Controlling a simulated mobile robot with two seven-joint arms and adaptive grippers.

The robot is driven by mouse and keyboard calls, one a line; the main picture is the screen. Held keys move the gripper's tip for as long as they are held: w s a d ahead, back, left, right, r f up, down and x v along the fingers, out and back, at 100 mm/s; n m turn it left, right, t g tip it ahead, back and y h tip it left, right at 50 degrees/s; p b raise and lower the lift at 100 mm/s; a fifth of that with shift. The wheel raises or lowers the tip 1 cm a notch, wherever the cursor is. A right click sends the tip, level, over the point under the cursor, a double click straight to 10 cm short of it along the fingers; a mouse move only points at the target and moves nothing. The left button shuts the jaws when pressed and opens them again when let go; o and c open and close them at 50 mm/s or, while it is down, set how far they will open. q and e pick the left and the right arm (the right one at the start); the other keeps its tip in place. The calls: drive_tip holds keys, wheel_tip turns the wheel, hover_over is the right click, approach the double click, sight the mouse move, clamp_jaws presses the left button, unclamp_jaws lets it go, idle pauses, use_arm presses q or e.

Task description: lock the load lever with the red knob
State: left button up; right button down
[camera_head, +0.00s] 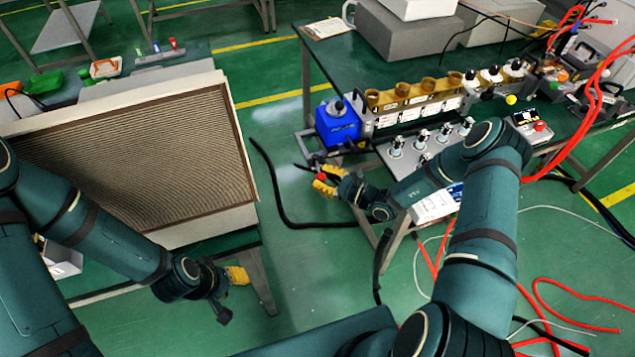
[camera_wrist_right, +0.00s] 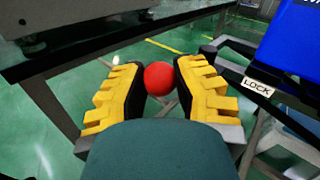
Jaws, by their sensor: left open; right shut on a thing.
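The red knob (camera_wrist_right: 159,78) is a red ball between the two yellow fingers of my right gripper (camera_wrist_right: 161,92) in the right wrist view. My right gripper (camera_head: 328,180) is shut on it, below the front of the blue box (camera_head: 338,122) in the head view. The lever's rod is mostly hidden behind the knob and fingers. A white LOCK label (camera_wrist_right: 257,87) sits to the right of the knob, below the blue box (camera_wrist_right: 292,38). My left gripper (camera_head: 228,290) is open and empty at the lower left, near the leg of the left table.
The metal generator plate (camera_head: 400,165) with several knobs lies right of the blue box on the green table (camera_head: 330,62). A large filter panel (camera_head: 140,150) stands at left. Black cable (camera_head: 275,195) and red hoses (camera_head: 560,300) lie on the floor.

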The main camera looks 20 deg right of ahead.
drive_tip(key=shift+w+d+r+n+g+y+b, duration=0.2)
drive_tip(key=shift+d+n+g+y+b, duration=0.25)
drive_tip(key=shift+n+g+y+b, duration=0.45)
drive_tip(key=shift+r, duration=0.1)
drive_tip(key=c, duration=0.6)
unclamp_jaws()
drive_tip(key=shift+c, duration=0.2)
drive_tip(key=shift+s, duration=0.1)
wheel_tip(320, 180, up, 10)
drive_tip(key=shift+f, duration=0.1)
